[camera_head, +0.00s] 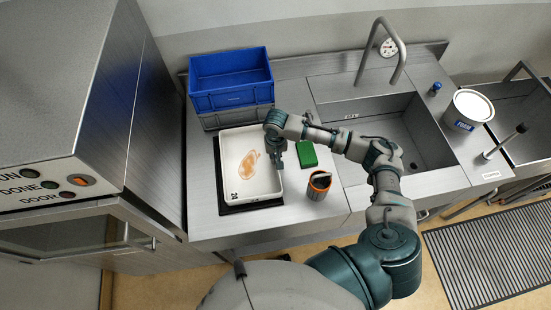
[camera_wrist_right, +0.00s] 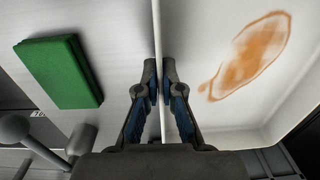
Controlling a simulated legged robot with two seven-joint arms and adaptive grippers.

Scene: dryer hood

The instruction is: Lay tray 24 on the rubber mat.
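Tray 24 (camera_head: 265,194) is a shallow white tray with an orange-brown stain on its floor and a small dark number mark in its near left corner. It is over the black rubber mat (camera_head: 222,195), whose dark edge shows along the left and near sides. I cannot tell whether the tray touches the mat or is slightly above it. My right gripper (camera_head: 276,155) is at the tray's right wall. In the right wrist view, its two fingers (camera_wrist_right: 160,88) close on both sides of the thin white wall (camera_wrist_right: 157,35). My left gripper is not in view.
A green sponge-like block (camera_head: 307,154) and a dark canister with an orange rim (camera_head: 319,186) stand right of the tray. Blue and grey crates (camera_head: 231,82) are stacked behind it. A sink (camera_head: 400,130) and a white tub (camera_head: 467,109) are further right. A steel machine (camera_head: 75,90) is left.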

